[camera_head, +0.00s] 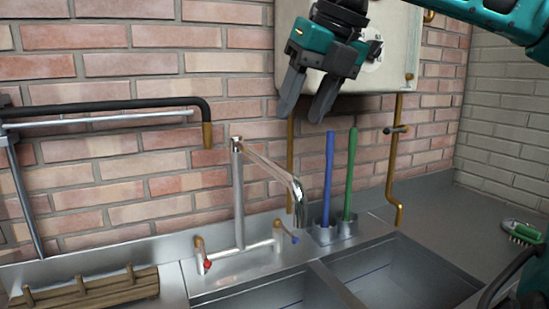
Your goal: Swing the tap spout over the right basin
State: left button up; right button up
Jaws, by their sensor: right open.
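The chrome tap stands on the sink's back ledge, with an upright column (239,195). Its spout (270,172) reaches from the column's top to the right and toward me, its tip bent down near the divider between the basins. I cannot tell exactly which basin the tip is above. The left basin (275,295) and the right basin (405,272) are both partly in view. My right gripper (303,112) is open and empty, its fingers pointing down, above and right of the spout in the picture, apart from it. My left gripper is not in view.
A blue stick (328,175) and a green stick (350,175) stand in holders right of the spout. A pale wall box (400,55) and brass pipes (393,150) are behind. A wooden rack (90,290) is left; a green brush (522,232) is right.

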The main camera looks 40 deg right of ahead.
jog(key=x, duration=1)
jog(key=shift+w+f+b, duration=0.1)
jog(key=shift+f+b, duration=0.05)
jog(key=shift+b, duration=0.15)
grip_shut()
